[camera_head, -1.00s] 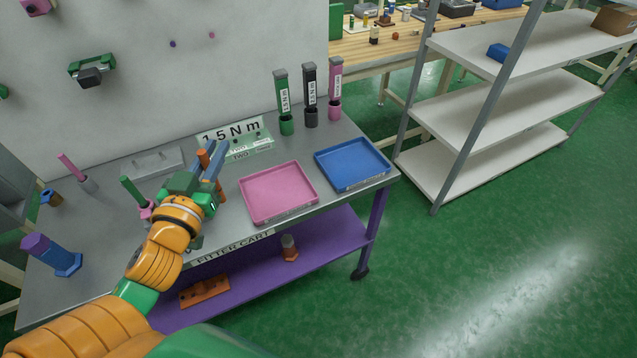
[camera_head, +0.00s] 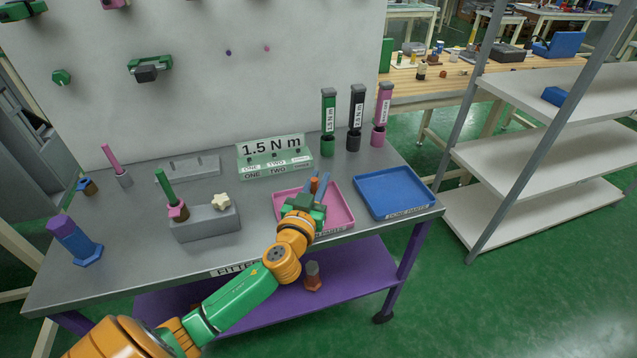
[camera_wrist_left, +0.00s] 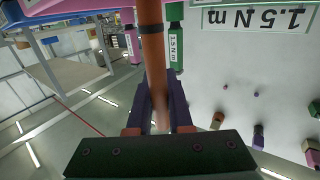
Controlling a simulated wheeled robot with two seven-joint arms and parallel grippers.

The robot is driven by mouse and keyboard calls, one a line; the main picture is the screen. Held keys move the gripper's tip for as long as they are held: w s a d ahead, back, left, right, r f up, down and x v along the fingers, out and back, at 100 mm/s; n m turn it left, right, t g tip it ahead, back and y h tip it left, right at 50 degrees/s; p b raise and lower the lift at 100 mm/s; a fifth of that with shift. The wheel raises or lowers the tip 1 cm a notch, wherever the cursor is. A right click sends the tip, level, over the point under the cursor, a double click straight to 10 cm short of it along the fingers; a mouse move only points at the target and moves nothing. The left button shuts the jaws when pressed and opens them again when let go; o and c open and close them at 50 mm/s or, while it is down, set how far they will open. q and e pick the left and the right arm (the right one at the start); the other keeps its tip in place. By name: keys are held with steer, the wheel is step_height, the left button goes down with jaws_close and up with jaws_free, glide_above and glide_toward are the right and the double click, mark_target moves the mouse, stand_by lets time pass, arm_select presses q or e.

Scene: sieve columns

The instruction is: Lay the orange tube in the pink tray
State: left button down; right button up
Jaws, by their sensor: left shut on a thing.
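My left gripper (camera_head: 320,184) is shut on the orange tube (camera_head: 314,184) and shows over the pink tray (camera_head: 342,213), hiding part of it. In the left wrist view the orange tube (camera_wrist_left: 151,75) stands lengthwise between the two dark fingers, with a dark band around it. Its far end runs out of that picture. In the head view only a short piece of the tube shows, so I cannot tell whether it touches the tray floor. My right gripper is not in view.
A blue tray (camera_head: 392,192) stands right of the pink one. Behind are a 1.5 N m sign (camera_head: 275,155) and green, black and pink upright tools. A grey block (camera_head: 205,223) with a green-handled piece and a pale star knob (camera_head: 221,201) stands left. A blue bolt (camera_head: 76,241) is far left.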

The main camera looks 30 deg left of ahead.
arm_select(q)
steer(key=c, duration=0.8)
jaws_free()
steer(key=shift+c, duration=0.2)
steer(key=shift+s+d, duration=0.1)
steer(key=shift+s, duration=0.05)
steer(key=b+v, duration=0.2)
steer(key=v, duration=0.9)
steer(key=shift+s, duration=0.35)
steer(key=shift+r, duration=0.15)
